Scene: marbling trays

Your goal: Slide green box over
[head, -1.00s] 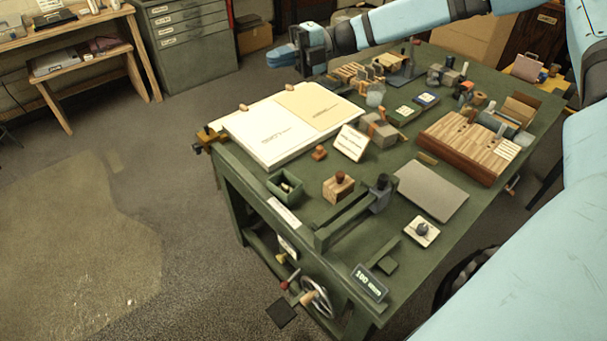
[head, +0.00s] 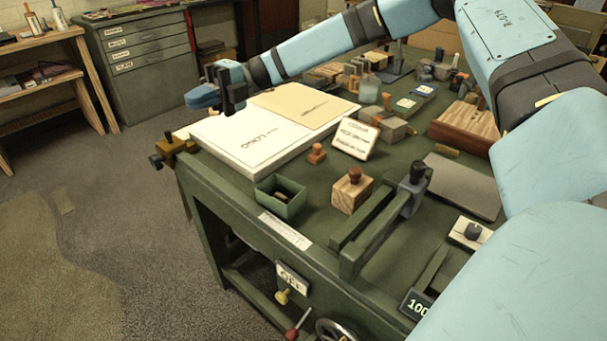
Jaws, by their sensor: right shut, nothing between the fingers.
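A small open green box (head: 279,203) sits on the green table (head: 395,262) near its front-left edge. Something small and dark lies inside it. My right gripper (head: 197,97) reaches in from the right on the blue arm. It is shut and empty, above the far-left part of the table by the white board, well behind the box and not touching it. My left gripper is out of view.
A white board with papers (head: 235,138) lies behind the box. A wooden block with a brown knob (head: 351,190) stands right of the box, beside a green rail with a dark slider (head: 411,190). Stamps and a slanted card (head: 355,139) stand further back.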

